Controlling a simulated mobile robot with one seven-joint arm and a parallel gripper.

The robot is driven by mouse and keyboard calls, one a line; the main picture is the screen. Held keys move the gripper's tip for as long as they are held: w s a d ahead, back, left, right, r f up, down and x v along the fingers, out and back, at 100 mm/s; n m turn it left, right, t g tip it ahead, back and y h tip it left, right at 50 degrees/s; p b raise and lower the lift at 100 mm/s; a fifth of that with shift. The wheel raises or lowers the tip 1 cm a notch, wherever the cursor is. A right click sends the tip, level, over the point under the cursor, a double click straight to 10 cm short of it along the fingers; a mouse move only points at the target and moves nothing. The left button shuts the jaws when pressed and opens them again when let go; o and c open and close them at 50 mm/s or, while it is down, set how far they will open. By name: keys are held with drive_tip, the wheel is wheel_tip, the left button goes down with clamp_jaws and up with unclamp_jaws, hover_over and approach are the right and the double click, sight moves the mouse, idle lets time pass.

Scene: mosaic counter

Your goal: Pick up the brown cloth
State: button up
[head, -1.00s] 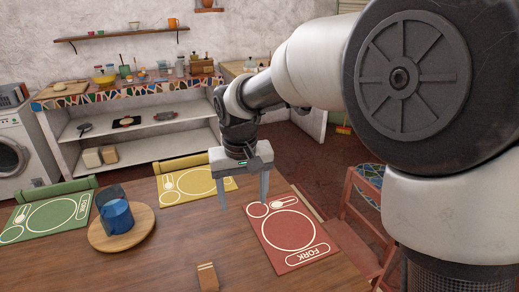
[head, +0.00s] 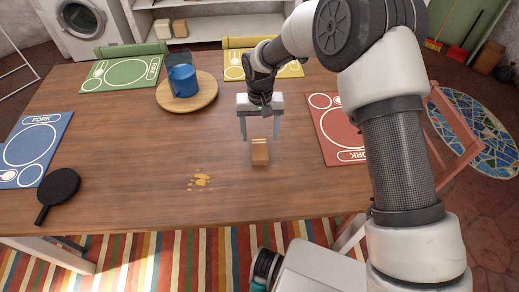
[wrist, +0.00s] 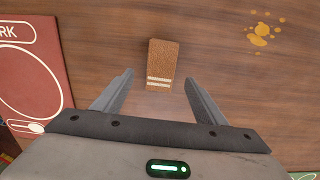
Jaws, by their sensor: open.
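The brown cloth (head: 260,152) is a small folded block with pale stripes near one end. It lies on the wooden table, a little in front of the table's middle. In the wrist view the cloth (wrist: 163,62) lies ahead of and between the two fingers, its striped end nearest them. My gripper (head: 261,138) is open and empty, above the table at the cloth's far end. Its fingers (wrist: 157,82) show spread on either side in the wrist view. I cannot tell the exact height of the fingertips above the table.
A round wooden board (head: 205,98) with a blue cup (head: 183,78) stands behind left. Red (head: 335,145), yellow (head: 290,70), green (head: 112,76) and blue (head: 22,158) placemats lie around. A black paddle (head: 60,186) and an orange-yellow spill (head: 200,181) are left of the cloth.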

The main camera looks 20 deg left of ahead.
sight(259, 147)
drive_tip(key=shift+a+f, duration=0.1)
drive_tip(key=shift+f, duration=3.25)
drive_tip(key=c, duration=1.1)
wheel_tip(259, 147, up, 10)
drive_tip(key=shift+r, duration=0.1)
drive_tip(key=shift+c, duration=0.2)
drive_tip(key=o, duration=0.4)
drive_tip(key=c, duration=0.3)
